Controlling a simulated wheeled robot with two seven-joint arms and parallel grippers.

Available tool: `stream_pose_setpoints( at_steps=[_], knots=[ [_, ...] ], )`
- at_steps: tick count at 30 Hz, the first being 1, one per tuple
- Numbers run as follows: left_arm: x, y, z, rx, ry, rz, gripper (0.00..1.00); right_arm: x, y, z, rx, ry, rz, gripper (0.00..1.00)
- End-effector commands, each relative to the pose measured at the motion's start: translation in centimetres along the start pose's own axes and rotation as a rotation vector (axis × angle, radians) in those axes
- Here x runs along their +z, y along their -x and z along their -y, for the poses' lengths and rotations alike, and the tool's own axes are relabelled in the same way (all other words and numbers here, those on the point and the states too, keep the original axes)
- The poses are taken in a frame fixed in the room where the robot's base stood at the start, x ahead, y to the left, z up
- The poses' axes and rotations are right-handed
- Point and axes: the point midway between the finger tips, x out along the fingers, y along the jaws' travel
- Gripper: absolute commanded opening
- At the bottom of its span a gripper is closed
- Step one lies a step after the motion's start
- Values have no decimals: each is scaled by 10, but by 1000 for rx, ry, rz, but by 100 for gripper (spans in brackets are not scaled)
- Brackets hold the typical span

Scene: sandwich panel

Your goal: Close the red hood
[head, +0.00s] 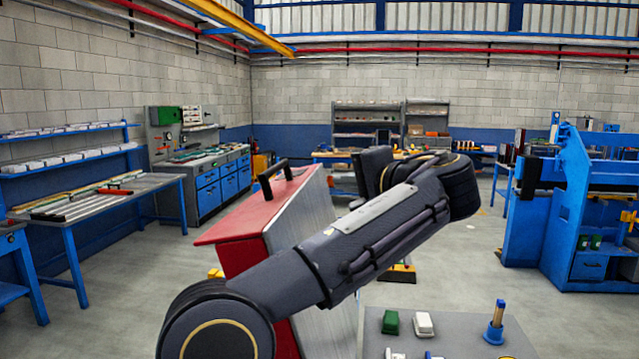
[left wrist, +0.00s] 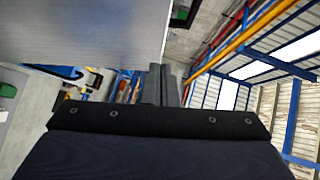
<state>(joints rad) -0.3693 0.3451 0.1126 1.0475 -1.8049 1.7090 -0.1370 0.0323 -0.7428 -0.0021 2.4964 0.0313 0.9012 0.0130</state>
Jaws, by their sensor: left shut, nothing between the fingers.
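The red hood (head: 262,206) stands in the middle of the head view, with a black handle (head: 285,170) on its top edge and a grey metal face (head: 308,205) on its right. It looks raised and tilted. My left arm crosses in front of it and hides its lower part. In the left wrist view a grey panel (left wrist: 80,30), probably the hood's metal face, fills the upper left. My left gripper (left wrist: 162,84) is shut and empty beside the panel's edge; I cannot tell whether they touch. My right gripper is not in view.
A grey table (head: 470,345) at the bottom right holds a green block (head: 390,322), a white block (head: 424,324) and a blue holder (head: 495,330). A blue machine (head: 575,215) stands at the right. A workbench (head: 100,195) is at the left. Open floor lies between.

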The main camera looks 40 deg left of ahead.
Motion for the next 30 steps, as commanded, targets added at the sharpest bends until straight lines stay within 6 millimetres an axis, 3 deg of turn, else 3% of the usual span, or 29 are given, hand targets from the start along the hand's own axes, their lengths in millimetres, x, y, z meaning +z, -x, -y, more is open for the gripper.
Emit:
stream_pose_setpoints(
  at_steps=[3,9,25,30],
  knots=[
    [6,-22,2,0,1,2,0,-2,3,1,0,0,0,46],
    [24,-38,1,0,0,0,0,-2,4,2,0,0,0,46],
    [30,-44,0,3,3,-1,0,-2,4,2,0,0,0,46],
    [40,-54,3,23,26,1,0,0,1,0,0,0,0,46]
  ],
)
